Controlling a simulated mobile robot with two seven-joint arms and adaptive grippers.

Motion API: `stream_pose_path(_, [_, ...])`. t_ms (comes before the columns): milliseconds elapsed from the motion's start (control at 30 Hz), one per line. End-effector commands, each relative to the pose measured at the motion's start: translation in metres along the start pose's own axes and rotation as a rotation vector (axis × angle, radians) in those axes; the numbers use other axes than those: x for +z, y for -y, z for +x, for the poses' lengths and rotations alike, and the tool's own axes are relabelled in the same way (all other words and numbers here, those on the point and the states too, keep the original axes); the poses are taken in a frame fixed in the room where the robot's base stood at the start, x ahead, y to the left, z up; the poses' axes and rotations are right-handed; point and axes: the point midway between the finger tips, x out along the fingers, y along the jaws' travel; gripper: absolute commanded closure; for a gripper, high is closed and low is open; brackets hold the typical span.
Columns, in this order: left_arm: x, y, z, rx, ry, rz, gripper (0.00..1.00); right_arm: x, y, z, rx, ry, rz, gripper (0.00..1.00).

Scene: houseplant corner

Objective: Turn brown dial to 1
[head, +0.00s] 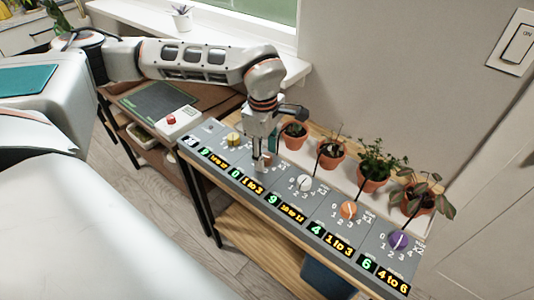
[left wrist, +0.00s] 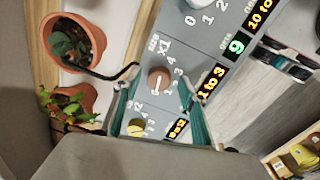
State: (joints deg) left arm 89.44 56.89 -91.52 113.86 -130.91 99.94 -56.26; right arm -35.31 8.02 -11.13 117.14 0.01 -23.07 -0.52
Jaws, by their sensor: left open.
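The brown dial (left wrist: 158,80) shows in the left wrist view on the grey panel, with a white pointer line and "X1" beside it. My left gripper (left wrist: 155,95) is open, with one teal finger on each side of the dial. I cannot tell if the fingers touch it. In the head view my left gripper (head: 262,163) points down over the panel at this dial and mostly hides it. The display (head: 236,173) in front of it reads a green 0, beside a yellow "1 to 3" label. My right gripper is not in view.
A yellow dial (head: 233,139) is to the left; a white dial (head: 304,183), an orange dial (head: 348,210) and a purple dial (head: 398,240) are to the right. Several potted plants (head: 372,172) stand behind the panel. A red button (head: 171,119) is at the left.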

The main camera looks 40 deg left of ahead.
Motion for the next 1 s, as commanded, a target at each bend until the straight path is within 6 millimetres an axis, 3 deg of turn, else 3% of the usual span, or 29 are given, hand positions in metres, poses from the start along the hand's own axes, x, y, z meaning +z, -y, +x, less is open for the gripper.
stream_pose_path(267, [0.000, 0.000, 0.001, 0.001, 0.001, 0.000, 0.58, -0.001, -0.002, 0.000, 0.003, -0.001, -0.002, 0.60])
stream_pose_path(433, [0.000, 0.000, 0.001, 0.001, 0.001, 0.000, 0.96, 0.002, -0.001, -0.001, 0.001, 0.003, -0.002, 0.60])
stream_pose_path(733, [0.000, 0.000, 0.000, 0.002, 0.000, -0.020, 0.96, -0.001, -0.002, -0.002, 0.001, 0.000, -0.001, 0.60])
stream_pose_path(1000, [0.001, 0.000, -0.002, 0.001, -0.008, -0.150, 0.96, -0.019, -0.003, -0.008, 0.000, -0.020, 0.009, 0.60])
